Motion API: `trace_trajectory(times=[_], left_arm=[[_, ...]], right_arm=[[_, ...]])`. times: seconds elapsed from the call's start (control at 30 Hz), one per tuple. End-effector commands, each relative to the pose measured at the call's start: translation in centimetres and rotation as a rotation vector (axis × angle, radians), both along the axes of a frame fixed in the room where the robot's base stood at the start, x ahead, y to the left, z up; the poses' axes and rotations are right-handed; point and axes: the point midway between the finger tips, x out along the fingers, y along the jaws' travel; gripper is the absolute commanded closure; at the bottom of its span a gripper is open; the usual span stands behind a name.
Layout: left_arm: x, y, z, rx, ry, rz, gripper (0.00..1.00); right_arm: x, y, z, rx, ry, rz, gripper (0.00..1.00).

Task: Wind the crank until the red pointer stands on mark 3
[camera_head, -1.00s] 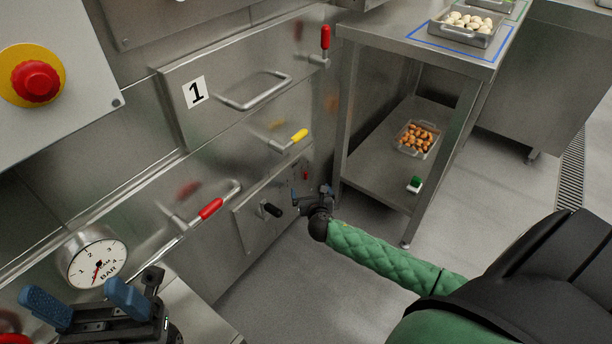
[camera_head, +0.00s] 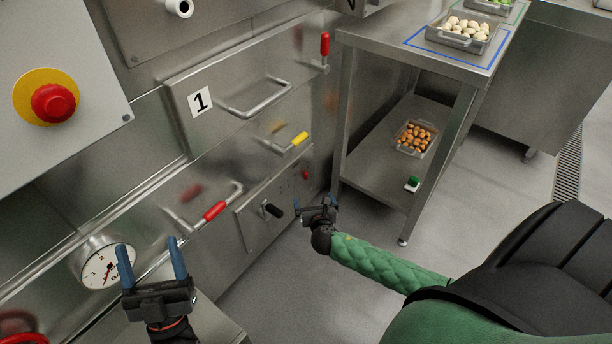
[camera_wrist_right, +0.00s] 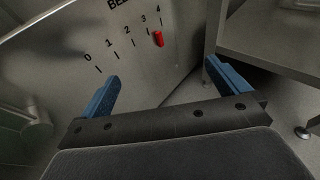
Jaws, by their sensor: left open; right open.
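The crank with its black grip (camera_head: 272,210) sits on a low steel panel at the centre of the head view. The red pointer (camera_wrist_right: 158,39) stands on the panel's scale 0 to 4 in the right wrist view, below the marks 3 and 4; which it points at is hard to tell. It shows small in the head view (camera_head: 306,174). My right gripper (camera_head: 316,207) is open and empty, to the right of the crank and apart from it. Its blue fingers (camera_wrist_right: 162,85) face the panel. My left gripper (camera_head: 149,246) is open and empty by the gauge.
A pressure gauge (camera_head: 103,266) is at lower left. Red (camera_head: 215,210) and yellow (camera_head: 299,139) handles project above the panel. A steel table (camera_head: 365,40) with a lower shelf (camera_head: 362,165) stands to the right. Open floor (camera_head: 300,290) lies in front.

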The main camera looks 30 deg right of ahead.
Motion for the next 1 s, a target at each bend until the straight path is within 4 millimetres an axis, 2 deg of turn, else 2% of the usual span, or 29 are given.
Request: trace_trajectory(times=[0.23,0.5,1.0], left_arm=[[2.1,-0.8,-4.7,0.043,0.176,-0.009,0.31],[3.6,-1.4,-9.7,0.086,0.344,-0.018,0.31],[4.6,-2.2,-19.1,0.157,0.641,-0.038,0.31]], right_arm=[[-0.8,0.3,0.3,-0.001,0.001,0.0,0.0],[-1.4,0.6,0.5,-0.001,0.0,0.0,0.0],[-2.7,1.0,0.8,0.0,0.0,0.0,0.0]])
